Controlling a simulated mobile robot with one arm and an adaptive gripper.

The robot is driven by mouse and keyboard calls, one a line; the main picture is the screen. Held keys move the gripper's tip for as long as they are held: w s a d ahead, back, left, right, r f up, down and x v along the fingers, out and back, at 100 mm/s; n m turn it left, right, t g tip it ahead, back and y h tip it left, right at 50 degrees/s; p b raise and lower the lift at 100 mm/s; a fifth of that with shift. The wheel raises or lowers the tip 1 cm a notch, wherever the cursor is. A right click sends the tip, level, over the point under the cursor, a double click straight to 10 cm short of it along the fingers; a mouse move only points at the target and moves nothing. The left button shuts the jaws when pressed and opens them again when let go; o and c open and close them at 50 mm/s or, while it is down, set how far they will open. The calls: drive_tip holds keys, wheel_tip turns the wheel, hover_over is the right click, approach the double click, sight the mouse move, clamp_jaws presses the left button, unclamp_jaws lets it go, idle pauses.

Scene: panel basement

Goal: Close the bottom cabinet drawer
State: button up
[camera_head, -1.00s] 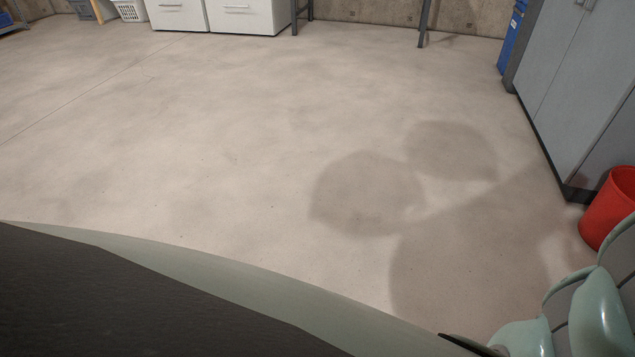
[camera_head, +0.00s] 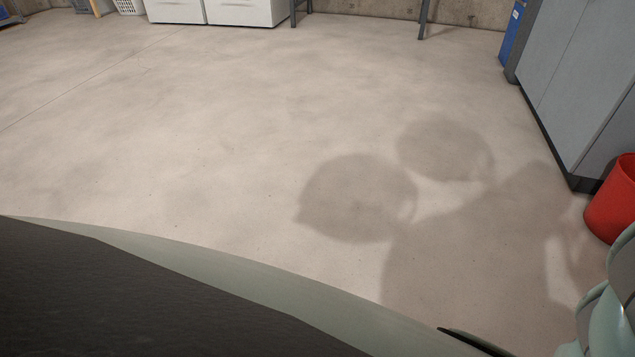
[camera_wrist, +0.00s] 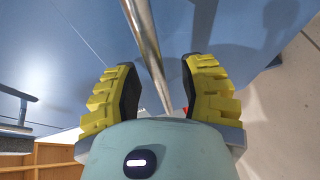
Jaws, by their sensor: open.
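In the wrist view, my gripper (camera_wrist: 158,65) is open, its two yellow ribbed fingers apart. A shiny metal bar (camera_wrist: 146,38), like a long handle, runs between the fingers; I cannot tell whether either finger touches it. Behind it is a broad blue-grey panel (camera_wrist: 75,45) with a thin seam at the left. I cannot tell whether this panel is the bottom drawer's front or how far the drawer is out. No open drawer is clearly visible in the head view, and the gripper is outside it.
A grey cabinet (camera_head: 580,75) stands at the right, with a red bucket (camera_head: 612,205) by its near corner. White units (camera_head: 240,10) line the far wall. The concrete floor (camera_head: 220,110) between is clear. An orange-brown wooden structure (camera_wrist: 55,155) shows lower left in the wrist view.

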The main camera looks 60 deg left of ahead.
clamp_jaws()
idle(0.4)
idle(0.4)
